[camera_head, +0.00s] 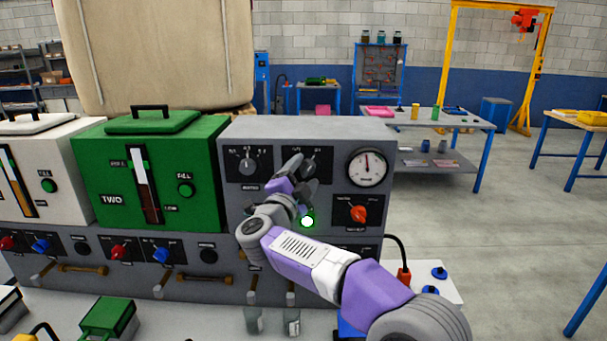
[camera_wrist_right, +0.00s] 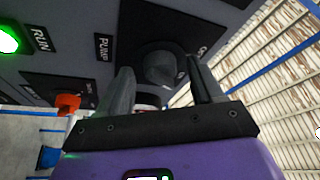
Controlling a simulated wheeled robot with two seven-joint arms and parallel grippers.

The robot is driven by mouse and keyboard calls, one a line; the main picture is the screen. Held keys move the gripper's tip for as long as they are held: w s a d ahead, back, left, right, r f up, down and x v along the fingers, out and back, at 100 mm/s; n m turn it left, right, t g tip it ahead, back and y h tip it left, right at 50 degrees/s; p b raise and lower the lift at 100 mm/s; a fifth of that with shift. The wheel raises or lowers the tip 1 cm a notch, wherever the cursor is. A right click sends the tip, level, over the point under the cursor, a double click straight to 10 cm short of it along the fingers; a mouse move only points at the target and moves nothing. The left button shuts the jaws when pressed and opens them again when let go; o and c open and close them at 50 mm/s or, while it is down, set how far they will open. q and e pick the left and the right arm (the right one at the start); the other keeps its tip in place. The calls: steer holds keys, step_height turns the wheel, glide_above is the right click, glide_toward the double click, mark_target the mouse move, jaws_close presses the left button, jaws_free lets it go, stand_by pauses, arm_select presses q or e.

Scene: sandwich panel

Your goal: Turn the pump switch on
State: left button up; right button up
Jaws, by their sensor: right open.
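The pump switch is a dark round knob (camera_wrist_right: 162,68) on a black plate beside the label PUMP in the right wrist view. In the head view its black plate (camera_head: 322,158) is at the upper middle of the grey panel (camera_head: 300,128), and my fingers partly hide the knob. My right gripper (camera_head: 302,169) is open at the knob. In the right wrist view its two fingers (camera_wrist_right: 159,75) stand on either side of the knob; whether they touch it I cannot tell. My left gripper is not in view.
A lit green RUN lamp (camera_head: 307,221) sits just below my right gripper. An orange-red knob (camera_head: 358,214) and a round gauge (camera_head: 367,167) are to the right, another knob (camera_head: 247,165) to the left. A green tank (camera_head: 104,160) stands left of the panel.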

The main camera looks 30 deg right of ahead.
steer(key=v, duration=0.7)
stand_by(0.3)
